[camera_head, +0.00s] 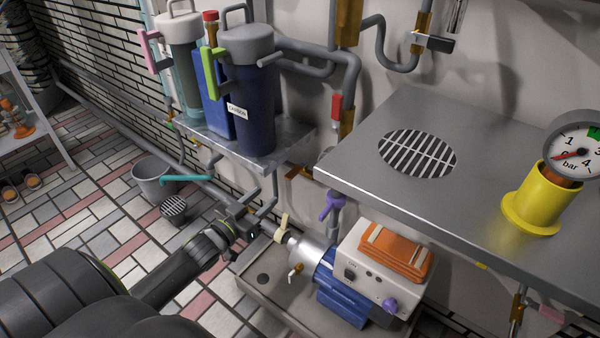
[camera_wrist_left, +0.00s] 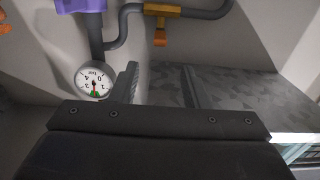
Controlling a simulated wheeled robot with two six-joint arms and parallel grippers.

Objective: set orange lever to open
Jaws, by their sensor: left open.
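In the left wrist view, an orange lever (camera_wrist_left: 160,38) hangs below an orange-gold valve body (camera_wrist_left: 162,10) on a grey pipe. I cannot tell which head-view part it matches. My left gripper (camera_head: 250,222) is left of the pump, below the shelf. In the wrist view its fingers (camera_wrist_left: 158,85) are spread with nothing between them, apart from the lever. My right gripper is out of view.
A cream lever (camera_head: 284,222) and a purple lever (camera_head: 332,203) are near the pump. The filter shelf (camera_head: 285,150) and metal counter (camera_head: 340,170) overhang this area. A bucket (camera_head: 152,180) stands on the floor. A dial gauge (camera_wrist_left: 95,80) is beside the left finger.

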